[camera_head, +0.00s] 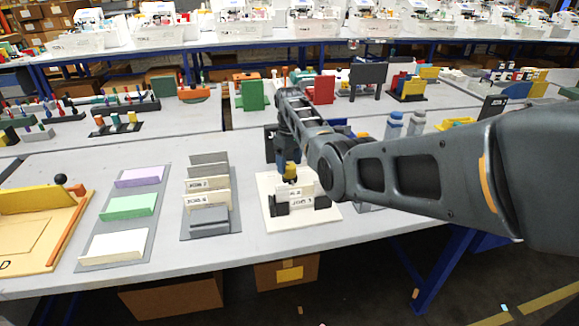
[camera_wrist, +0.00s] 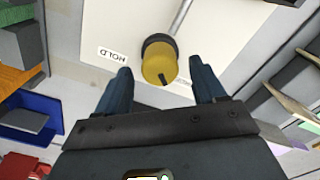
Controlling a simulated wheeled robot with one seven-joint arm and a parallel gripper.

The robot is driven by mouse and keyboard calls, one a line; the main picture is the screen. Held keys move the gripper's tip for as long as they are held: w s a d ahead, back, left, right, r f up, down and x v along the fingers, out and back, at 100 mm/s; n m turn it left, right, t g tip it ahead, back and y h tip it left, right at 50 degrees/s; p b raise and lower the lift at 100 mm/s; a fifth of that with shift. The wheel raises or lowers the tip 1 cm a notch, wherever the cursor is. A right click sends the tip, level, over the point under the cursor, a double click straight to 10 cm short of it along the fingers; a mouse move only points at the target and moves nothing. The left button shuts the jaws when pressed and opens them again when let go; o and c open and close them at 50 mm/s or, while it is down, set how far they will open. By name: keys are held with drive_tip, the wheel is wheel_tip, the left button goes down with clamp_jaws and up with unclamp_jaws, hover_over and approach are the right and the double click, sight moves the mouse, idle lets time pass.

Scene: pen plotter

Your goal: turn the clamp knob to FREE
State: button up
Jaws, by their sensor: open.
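The clamp knob is yellow on a dark round base. In the wrist view the knob (camera_wrist: 159,62) lies between the tips of my gripper (camera_wrist: 160,67), one blue finger on each side with a gap. A dark pointer mark on the knob faces the bottom of the picture. An upside-down HOLD label (camera_wrist: 111,54) is on the white plate to its left. No FREE label is visible. In the head view the knob (camera_head: 290,172) shows on the white pen plotter (camera_head: 327,213), under my gripper (camera_head: 287,162). My gripper is open and empty.
A yellow board (camera_head: 45,235) is at the far left. The table's front edge is near.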

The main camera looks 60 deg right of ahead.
sight(290, 165)
wheel_tip(290, 165, up, 6)
drive_tip(key=shift+f, duration=0.15)
idle(0.6)
